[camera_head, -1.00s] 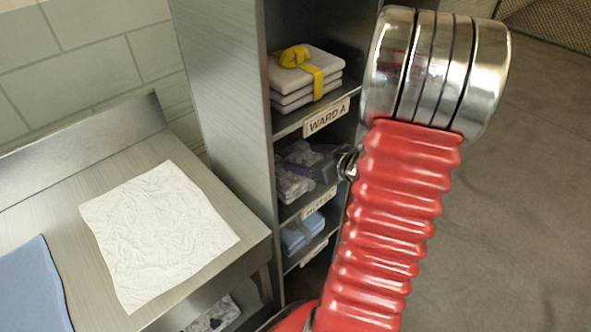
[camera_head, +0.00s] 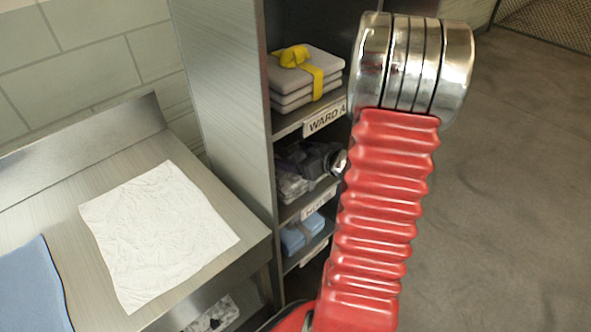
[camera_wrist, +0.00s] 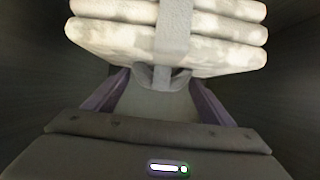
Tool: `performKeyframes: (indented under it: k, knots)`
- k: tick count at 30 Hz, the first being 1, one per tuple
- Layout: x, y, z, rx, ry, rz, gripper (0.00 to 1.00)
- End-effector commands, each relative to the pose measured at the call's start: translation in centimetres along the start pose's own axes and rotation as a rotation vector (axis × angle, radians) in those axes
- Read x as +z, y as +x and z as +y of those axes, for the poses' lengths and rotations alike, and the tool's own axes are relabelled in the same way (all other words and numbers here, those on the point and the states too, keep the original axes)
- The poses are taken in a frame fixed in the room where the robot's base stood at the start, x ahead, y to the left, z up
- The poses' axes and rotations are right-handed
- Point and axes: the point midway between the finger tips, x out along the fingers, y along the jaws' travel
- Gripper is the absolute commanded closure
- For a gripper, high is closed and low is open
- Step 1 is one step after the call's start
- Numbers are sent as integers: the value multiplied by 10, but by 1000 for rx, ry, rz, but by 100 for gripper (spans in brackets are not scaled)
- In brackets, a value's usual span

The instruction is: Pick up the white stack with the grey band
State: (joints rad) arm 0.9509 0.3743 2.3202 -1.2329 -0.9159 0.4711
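The white stack with the grey band (camera_wrist: 225,35) fills the top of the wrist view. It is several folded layers, with the grey band (camera_wrist: 174,30) running down its front to a knot or loop. My gripper (camera_wrist: 160,78) is open, its purple fingers to either side of the band's knot and just in front of the stack. I cannot tell whether they touch it. In the head view the stack (camera_head: 291,187) sits on the middle shelf, and my gripper (camera_head: 318,158) reaches in there, partly hiding it.
A white stack with a yellow band (camera_head: 307,75) lies on the shelf above, over the "WARD A" label (camera_head: 324,119). A blue stack (camera_head: 300,235) is on the shelf below. A steel table (camera_head: 120,165) with a white cloth (camera_head: 155,235) and blue cloth (camera_head: 30,290) stands left.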

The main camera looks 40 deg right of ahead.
Motion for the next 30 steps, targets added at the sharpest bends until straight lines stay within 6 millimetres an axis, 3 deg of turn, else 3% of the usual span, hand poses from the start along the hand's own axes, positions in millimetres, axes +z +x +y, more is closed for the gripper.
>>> performKeyframes:
  k: [30]
  knots:
    - [0,0,0,0,0,0,95]
